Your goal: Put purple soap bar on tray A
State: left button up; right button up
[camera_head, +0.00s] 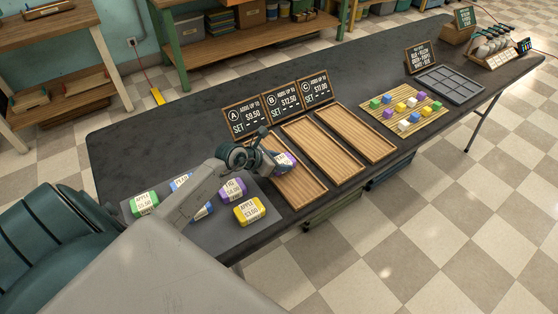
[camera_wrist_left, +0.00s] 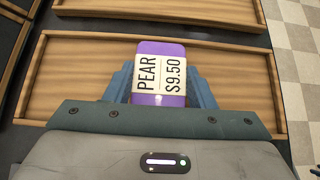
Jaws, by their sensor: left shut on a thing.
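My left gripper (camera_wrist_left: 162,90) is shut on a purple soap bar (camera_wrist_left: 160,48) with a white label reading PEAR $9.50. A second purple bar (camera_head: 233,188) lies on the grey mat (camera_head: 225,226).
Green (camera_head: 144,203), blue (camera_head: 181,183) and yellow (camera_head: 249,210) soap bars lie on the mat. Trays B (camera_head: 325,148) and C (camera_head: 364,130) stand to the right, empty. Farther right are a board with coloured cubes (camera_head: 404,106) and a grey compartment tray (camera_head: 450,85).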

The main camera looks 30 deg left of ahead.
pick_arm(q)
jog(key=o, duration=1.1)
jog(key=shift+r+p, duration=0.25)
jog(key=shift+p, duration=0.05)
jog(key=shift+s+a, duration=0.2)
jog(key=shift+s, duration=0.1)
jog(key=v, duration=1.1)
jog(key=shift+s+r, duration=0.1)
jog(key=shift+r, duration=0.1)
